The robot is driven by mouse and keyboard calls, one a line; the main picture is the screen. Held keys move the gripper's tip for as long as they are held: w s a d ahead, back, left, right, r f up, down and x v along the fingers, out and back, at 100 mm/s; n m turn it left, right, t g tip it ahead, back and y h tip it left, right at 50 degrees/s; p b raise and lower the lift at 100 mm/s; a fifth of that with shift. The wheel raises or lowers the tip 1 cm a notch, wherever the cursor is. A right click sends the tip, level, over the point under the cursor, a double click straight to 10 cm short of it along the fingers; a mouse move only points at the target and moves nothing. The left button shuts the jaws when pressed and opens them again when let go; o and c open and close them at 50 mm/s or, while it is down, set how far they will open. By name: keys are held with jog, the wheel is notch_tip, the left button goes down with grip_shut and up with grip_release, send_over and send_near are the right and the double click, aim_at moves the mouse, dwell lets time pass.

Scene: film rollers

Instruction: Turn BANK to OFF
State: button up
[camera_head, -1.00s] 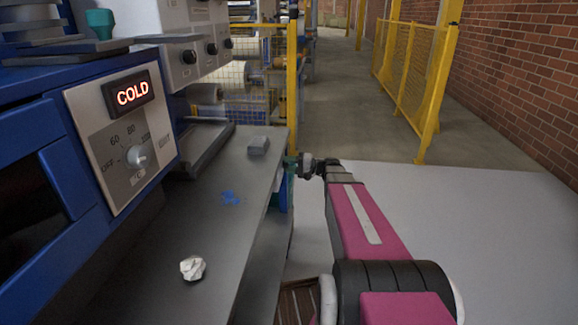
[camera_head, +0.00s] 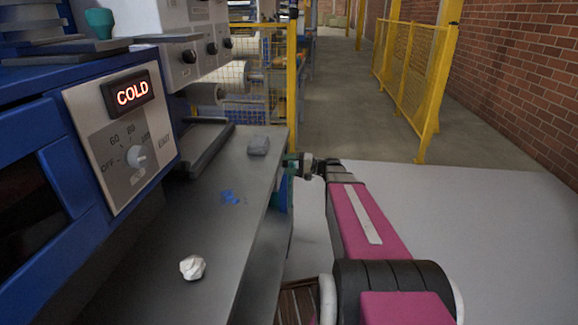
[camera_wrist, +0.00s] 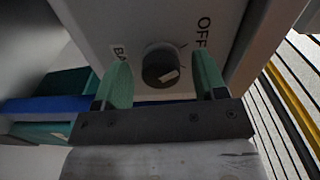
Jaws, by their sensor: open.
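In the wrist view a dark round knob (camera_wrist: 160,66) sits on a grey panel (camera_wrist: 180,18). A label starting "BA" is on its left, partly hidden by a finger, and "OFF" is on its right. A pale mark on the knob lies toward its lower right. My gripper (camera_wrist: 160,60) is open, with one green finger on each side of the knob. I cannot tell whether either finger touches it. In the head view my gripper (camera_head: 291,164) is small, beyond the right edge of the grey table, and this knob cannot be made out.
A panel (camera_head: 98,120) at left in the head view has a lit "COLD" display (camera_head: 132,93) and another knob (camera_head: 136,156) labelled "EXIT". The grey table (camera_head: 215,240) holds a crumpled white piece (camera_head: 192,267) and a grey block (camera_head: 258,146). Yellow fencing (camera_head: 412,75) stands behind.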

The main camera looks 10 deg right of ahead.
jog(key=v, duration=1)
jog(key=shift+d, duration=0.3)
jog(key=shift+s, duration=0.1)
jog(key=s+a+f+n+g+h, duration=0.1)
jog(key=s+a+f+g+h, duration=0.1)
jog(key=s+a+f+h, duration=0.3)
jog(key=s+a+f+n+g+h, duration=0.1)
jog(key=s+a+f+g+h, duration=0.2)
jog(key=s+f+h, duration=0.6)
jog(key=s+a+h, duration=0.2)
jog(key=s+h, duration=0.1)
jog(key=shift+s+n, duration=0.3)
jog(key=shift+g, duration=0.3)
dwell(0.4)
